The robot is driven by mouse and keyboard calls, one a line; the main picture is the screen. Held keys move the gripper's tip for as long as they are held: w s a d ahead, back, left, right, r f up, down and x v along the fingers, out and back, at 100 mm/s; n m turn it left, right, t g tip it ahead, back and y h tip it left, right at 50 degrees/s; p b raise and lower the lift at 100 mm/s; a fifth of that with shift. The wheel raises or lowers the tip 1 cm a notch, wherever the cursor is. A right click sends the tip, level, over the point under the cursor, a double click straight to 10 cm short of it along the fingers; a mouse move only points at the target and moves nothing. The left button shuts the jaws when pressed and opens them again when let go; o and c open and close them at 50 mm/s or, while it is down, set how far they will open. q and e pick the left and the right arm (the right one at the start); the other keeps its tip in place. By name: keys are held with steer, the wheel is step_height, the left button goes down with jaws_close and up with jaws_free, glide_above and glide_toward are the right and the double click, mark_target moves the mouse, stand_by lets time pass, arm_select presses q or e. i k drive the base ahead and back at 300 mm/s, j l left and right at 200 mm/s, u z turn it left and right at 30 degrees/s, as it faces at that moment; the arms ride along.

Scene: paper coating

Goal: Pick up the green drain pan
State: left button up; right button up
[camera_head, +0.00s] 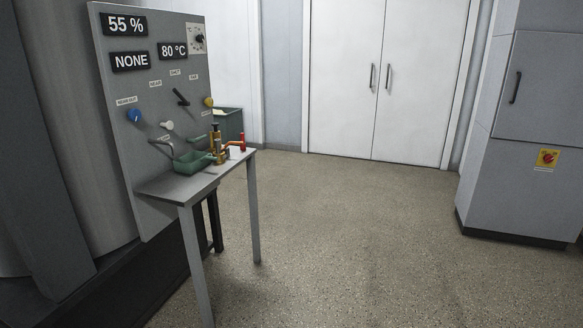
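The green drain pan (190,163) sits on the small grey table (168,188), toward its back and close to the control panel. It is a shallow, dark green tray that looks upright. A bent grey pipe or lever from the panel ends just beside and above its left side. Brass and red fittings stand directly to its right. What lies inside the pan is too small to tell. Neither of my grippers shows in the head view.
The grey panel (118,84) with knobs and displays rises behind the table. A brass fitting (217,146) and a red-handled valve (238,146) stand by the pan. A green bin (229,124) is behind. Open floor (350,240) lies to the right, with a grey cabinet (528,125) beyond.

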mark_target(201, 161)
steer(key=i+u, duration=0.45)
steer(key=i, duration=0.25)
steer(key=i+l+u, duration=0.15)
steer(key=i+u, duration=0.35)
steer(key=i, duration=0.15)
